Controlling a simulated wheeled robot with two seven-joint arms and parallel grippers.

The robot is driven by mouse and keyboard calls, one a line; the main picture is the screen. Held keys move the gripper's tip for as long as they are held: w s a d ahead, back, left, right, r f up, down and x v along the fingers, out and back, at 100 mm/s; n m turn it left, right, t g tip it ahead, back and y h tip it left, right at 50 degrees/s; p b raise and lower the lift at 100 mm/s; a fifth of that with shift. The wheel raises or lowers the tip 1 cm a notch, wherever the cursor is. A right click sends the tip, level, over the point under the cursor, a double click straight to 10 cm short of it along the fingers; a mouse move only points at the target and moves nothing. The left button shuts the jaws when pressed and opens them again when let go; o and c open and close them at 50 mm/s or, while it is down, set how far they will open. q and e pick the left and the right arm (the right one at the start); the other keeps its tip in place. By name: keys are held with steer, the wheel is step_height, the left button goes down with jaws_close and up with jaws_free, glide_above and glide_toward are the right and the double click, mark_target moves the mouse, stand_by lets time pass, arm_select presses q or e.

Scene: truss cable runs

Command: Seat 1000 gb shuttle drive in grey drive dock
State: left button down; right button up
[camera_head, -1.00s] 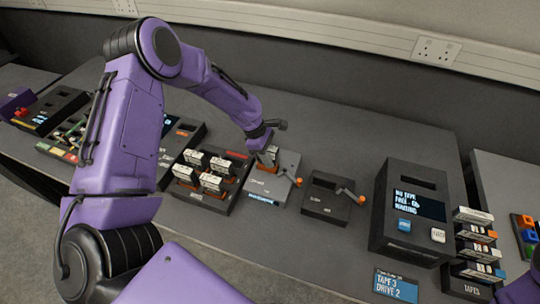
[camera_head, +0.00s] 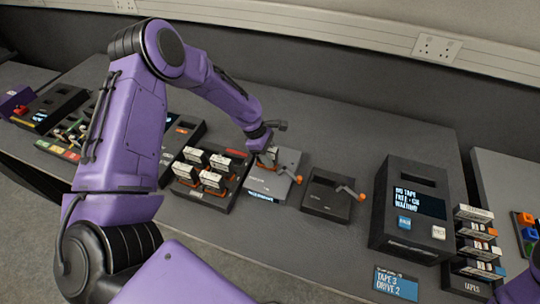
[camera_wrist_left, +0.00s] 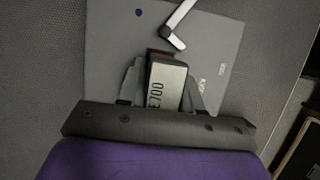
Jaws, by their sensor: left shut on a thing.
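My left gripper (camera_head: 267,158) is shut on a drive over the upper left part of the grey drive dock (camera_head: 286,160). In the left wrist view the drive (camera_wrist_left: 167,85) is a dark block with a pale label between the two fingers; its lettering seems to read "700". Its far end is at a brownish patch on the dock (camera_wrist_left: 220,50). I cannot tell how deep it sits in the dock. The dock is a flat grey box with an orange-tipped lever (camera_head: 291,176) on its right and a lit display at its front edge. My right gripper is out of view.
Left of the dock stands a dark rack (camera_head: 188,185) with several white-labelled drives. Right of it is a dark dock (camera_head: 325,200) with its own orange lever. A black display unit (camera_head: 412,215) and a tape stack (camera_head: 474,240) stand further right. The bench behind is clear.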

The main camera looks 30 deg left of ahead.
arm_select(q)
steer(key=shift+f, duration=0.4)
steer(key=shift+c, duration=1.8)
jaws_free()
